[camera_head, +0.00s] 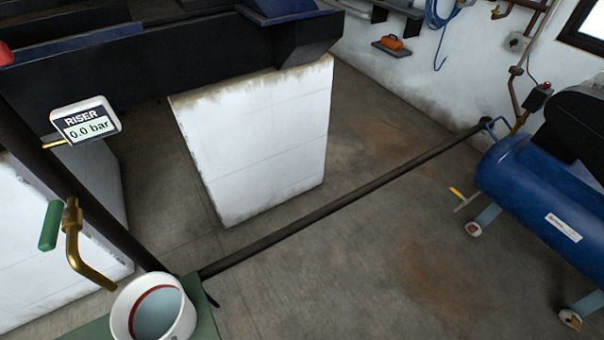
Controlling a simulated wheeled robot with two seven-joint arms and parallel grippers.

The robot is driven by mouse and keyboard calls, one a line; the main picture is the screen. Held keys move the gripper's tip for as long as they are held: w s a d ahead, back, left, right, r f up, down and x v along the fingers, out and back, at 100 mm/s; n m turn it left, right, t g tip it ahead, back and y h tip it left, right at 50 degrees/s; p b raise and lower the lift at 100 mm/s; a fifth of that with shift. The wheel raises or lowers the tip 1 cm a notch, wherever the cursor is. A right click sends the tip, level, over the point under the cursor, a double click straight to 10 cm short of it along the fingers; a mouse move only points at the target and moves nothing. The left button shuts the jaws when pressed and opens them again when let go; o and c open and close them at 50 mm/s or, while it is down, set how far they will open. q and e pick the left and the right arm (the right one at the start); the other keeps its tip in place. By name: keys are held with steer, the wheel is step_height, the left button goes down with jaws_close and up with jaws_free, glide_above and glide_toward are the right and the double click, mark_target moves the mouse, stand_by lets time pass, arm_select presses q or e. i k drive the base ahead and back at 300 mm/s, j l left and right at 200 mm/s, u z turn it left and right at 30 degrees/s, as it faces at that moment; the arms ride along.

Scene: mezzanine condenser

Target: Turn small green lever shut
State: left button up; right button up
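The small green lever (49,226) is at the left of the head view. It hangs beside a brass tap (73,216) on the dark riser pipe (88,205), and its handle points roughly downward. The tap's curved brass spout (84,262) reaches down toward a white bucket (122,318), which has a red ring and a grey-blue inside. I cannot tell whether anything flows from the spout. A gauge sign (85,121) above reads "RISER 0.0 bar". Neither of my grippers is in view.
The bucket stands on a green surface (205,325). A dark pipe (350,195) runs low across the floor to the back right. A blue tank (545,190) stands on the right. White blocks (255,140) support a dark machine. Grey floor (330,270) is open in the lower middle.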

mark_target(47, 242)
steer(key=u, duration=1.4)
